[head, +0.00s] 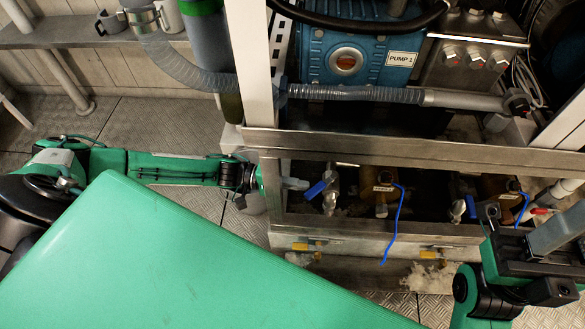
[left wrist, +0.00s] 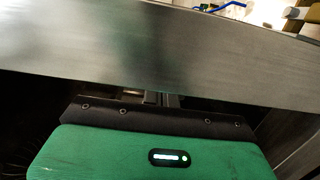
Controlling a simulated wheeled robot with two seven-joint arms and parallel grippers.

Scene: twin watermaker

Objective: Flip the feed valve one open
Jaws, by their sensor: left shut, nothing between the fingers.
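Feed valve one is a metal valve (head: 331,190) with a blue lever (head: 315,190), behind the frame opening in the head view. A tagged brown fitting (head: 384,188) is right of it. My left gripper (head: 296,184) reaches in from the left past the frame post. Its pale tip seems just left of the blue lever; I cannot tell if they touch. It is shut and empty. In the left wrist view its fingers (left wrist: 160,98) are mostly hidden under a grey beam. My right gripper (head: 492,213) is at the right; its jaws are unclear.
A metal rail (head: 400,147) crosses above the valves and a post (head: 271,190) stands beside my left wrist. A second valve (head: 460,209) sits to the right. A blue cord (head: 396,225) hangs down over the lower rail. Yellow-handled valves (head: 300,246) are below.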

